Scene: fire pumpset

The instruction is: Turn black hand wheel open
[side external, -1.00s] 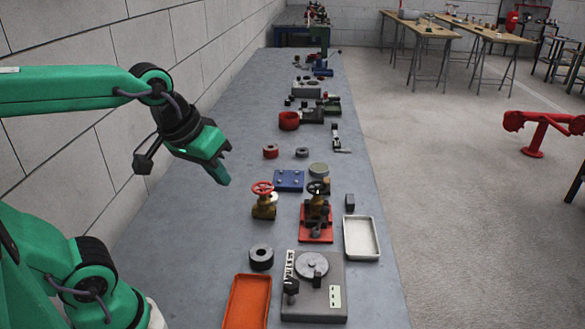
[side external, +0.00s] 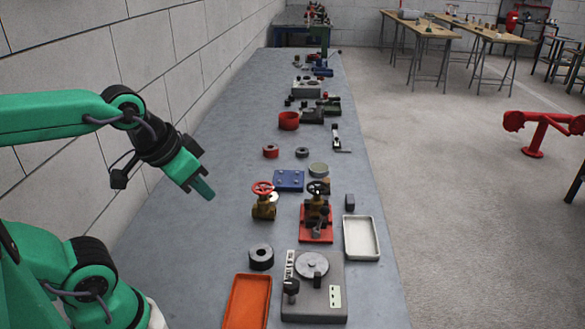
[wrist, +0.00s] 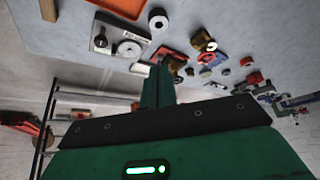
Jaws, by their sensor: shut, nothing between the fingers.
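The black hand wheel (side external: 318,187) sits on top of a brass valve (side external: 317,210) mounted on a red base plate (side external: 316,236). A second brass valve (side external: 264,209) with a red hand wheel (side external: 263,188) stands to its left. My gripper (side external: 205,190) is in the air to the left of both valves, apart from them, pointing down and right. Its fingers are together and empty; they also show shut in the wrist view (wrist: 158,75). There, the red base (wrist: 172,55) is partly hidden behind the fingers, and the black wheel is hard to make out.
An orange tray (side external: 233,318), a black ring (side external: 261,257) and a grey fixture (side external: 330,305) lie in front of the valves. A white tray (side external: 376,253) is to the right. A blue plate (side external: 289,180) lies behind. The bench left of the valves is clear.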

